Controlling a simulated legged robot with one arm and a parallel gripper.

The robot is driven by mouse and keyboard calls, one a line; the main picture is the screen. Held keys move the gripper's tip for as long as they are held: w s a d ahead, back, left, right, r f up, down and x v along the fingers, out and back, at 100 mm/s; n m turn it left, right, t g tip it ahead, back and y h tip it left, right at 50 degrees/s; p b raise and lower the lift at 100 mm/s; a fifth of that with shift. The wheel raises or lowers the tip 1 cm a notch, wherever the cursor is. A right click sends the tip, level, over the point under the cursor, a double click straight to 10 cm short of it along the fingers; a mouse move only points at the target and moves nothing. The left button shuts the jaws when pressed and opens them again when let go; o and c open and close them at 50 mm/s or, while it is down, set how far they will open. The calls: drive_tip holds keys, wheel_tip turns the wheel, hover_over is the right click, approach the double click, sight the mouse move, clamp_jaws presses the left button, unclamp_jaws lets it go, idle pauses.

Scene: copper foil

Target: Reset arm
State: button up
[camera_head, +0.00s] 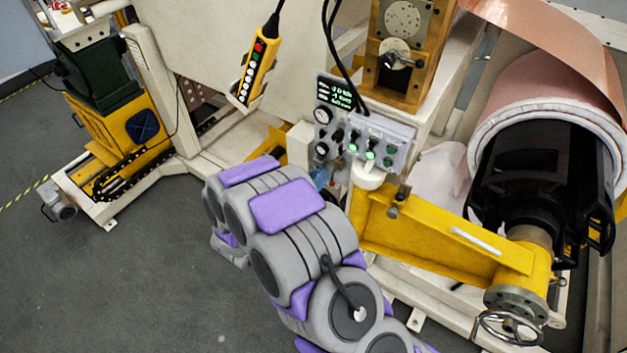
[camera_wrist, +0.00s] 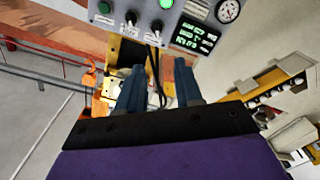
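My arm (camera_head: 290,215), grey with purple pads, reaches up from the bottom of the head view and bends in front of the machine. My gripper is mostly hidden behind the arm in that view. In the wrist view my gripper (camera_wrist: 160,72) shows two dark blue fingers set apart, with nothing held between them. The control panel (camera_head: 384,131) with green lit lamps stands just beyond the arm's end. It also shows in the wrist view (camera_wrist: 146,13), close beyond the fingertips. I cannot tell whether the fingers touch anything.
A yellow pendant (camera_head: 255,68) hangs left of the panel. A yellow beam (camera_head: 440,240) with a handwheel (camera_head: 507,328) lies to the right, near a copper foil roll (camera_head: 548,95). A green and yellow unit (camera_head: 115,105) stands at left. The grey floor (camera_head: 110,285) at lower left is clear.

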drive_tip(key=shift+s, duration=0.1)
idle(0.5)
drive_tip(key=w+a+f+g+y+b, duration=0.3)
drive_tip(key=w+a+y+b, duration=0.15)
drive_tip(key=y, duration=0.35)
drive_tip(key=s+a+r+n+g+y+b, duration=0.1)
drive_tip(key=s+a+r+g+y+b, duration=0.2)
drive_tip(key=s+y+b, duration=0.4)
drive_tip(key=s+d+f+g+h+b, duration=0.1)
drive_tip(key=s+d, duration=0.5)
drive_tip(key=s, duration=0.6)
drive_tip(key=s+d+f+g+h+b, duration=0.1)
drive_tip(key=s+d+g, duration=0.5)
drive_tip(key=s, duration=0.6)
drive_tip(key=s+d+f+g+h+b, duration=0.2)
drive_tip(key=s+d, duration=0.5)
drive_tip(key=s, duration=0.5)
drive_tip(key=g+b, duration=0.1)
drive_tip(key=b, duration=0.1)
drive_tip(key=shift+b, duration=0.35)
drive_tip(key=shift+w+f, duration=0.1)
